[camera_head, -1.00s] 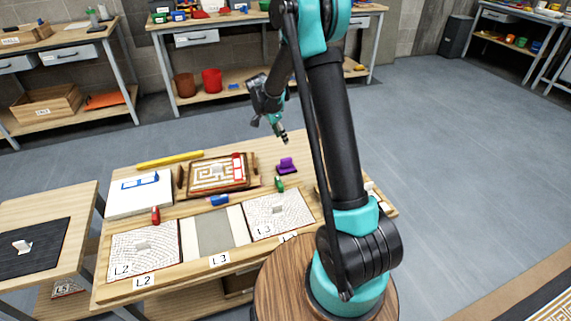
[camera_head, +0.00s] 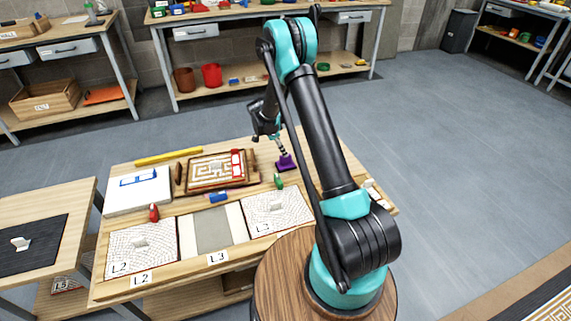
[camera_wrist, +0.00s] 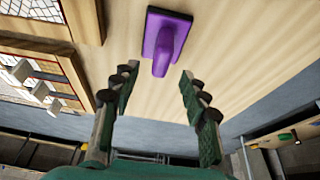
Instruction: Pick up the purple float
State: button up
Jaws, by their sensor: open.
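The purple float (camera_head: 286,163) lies on the wooden table, at the right of the framed mosaic panel. In the wrist view the purple float (camera_wrist: 165,38) shows its flat plate and its raised handle, which points toward my gripper. My gripper (camera_wrist: 157,80) is open and empty, with its two fingers on either side of the line to the handle. The handle's end lies about between the fingertips in the picture; I cannot tell how much depth is left between them. In the head view my gripper (camera_head: 283,150) is just above the float.
The framed panel (camera_head: 218,170) with a red tool on it stands left of the float. A green tool (camera_head: 279,181) lies just in front of the float. A blue item (camera_head: 218,197) and a red one (camera_head: 154,212) lie near the panels. A yellow bar (camera_head: 169,157) lies at the back.

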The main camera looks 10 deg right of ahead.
aim_at(286, 161)
jog(key=shift+a+x, duration=0.2)
jog(key=shift+x, duration=1.5)
jog(key=shift+a+x, duration=0.25)
jog(key=shift+x, duration=1.45)
jog(key=shift+f, duration=0.15)
grip_shut()
